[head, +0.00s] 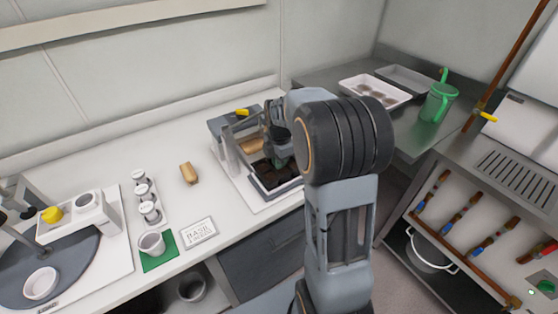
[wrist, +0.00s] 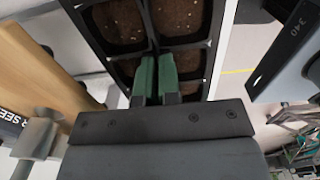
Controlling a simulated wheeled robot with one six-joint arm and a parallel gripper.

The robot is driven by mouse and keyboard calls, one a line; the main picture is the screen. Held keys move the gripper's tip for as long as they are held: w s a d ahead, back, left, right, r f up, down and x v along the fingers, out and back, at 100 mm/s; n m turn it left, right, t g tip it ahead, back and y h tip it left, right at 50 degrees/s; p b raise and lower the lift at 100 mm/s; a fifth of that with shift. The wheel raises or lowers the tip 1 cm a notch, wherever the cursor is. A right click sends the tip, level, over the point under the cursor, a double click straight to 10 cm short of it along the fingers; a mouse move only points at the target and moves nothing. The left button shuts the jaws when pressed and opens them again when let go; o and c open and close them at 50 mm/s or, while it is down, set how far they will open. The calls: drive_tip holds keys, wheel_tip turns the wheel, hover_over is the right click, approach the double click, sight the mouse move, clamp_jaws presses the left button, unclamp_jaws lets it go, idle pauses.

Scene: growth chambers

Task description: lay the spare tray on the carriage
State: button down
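A black cell tray (head: 262,178) with brown soil in its cells is at the seeding machine (head: 229,148). It fills the upper middle of the wrist view (wrist: 151,30). My gripper (head: 279,160) reaches down over the tray. In the wrist view the green fingertips (wrist: 156,75) stand close together on either side of the tray's thin middle divider, and the gripper looks shut on it. A pale grey edge, perhaps the carriage (head: 277,189), shows around the tray's near side. I cannot tell whether the tray rests on it or hangs just above. My arm hides the tray's right side.
A wooden block (head: 188,173) and a label plate (head: 198,233) lie on the white bench left of the machine. A white tray (head: 374,91) and a green can (head: 438,102) stand on the steel bench at back right.

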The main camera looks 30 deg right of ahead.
drive_tip(key=shift+f, duration=0.3)
drive_tip(key=c, duration=1.2)
unclamp_jaws()
drive_tip(key=shift+c, duration=0.2)
drive_tip(key=shift+r, duration=0.1)
drive_tip(key=shift+r+p, duration=3.25)
drive_tip(key=shift+r, duration=0.95)
drive_tip(key=shift+m, duration=0.3)
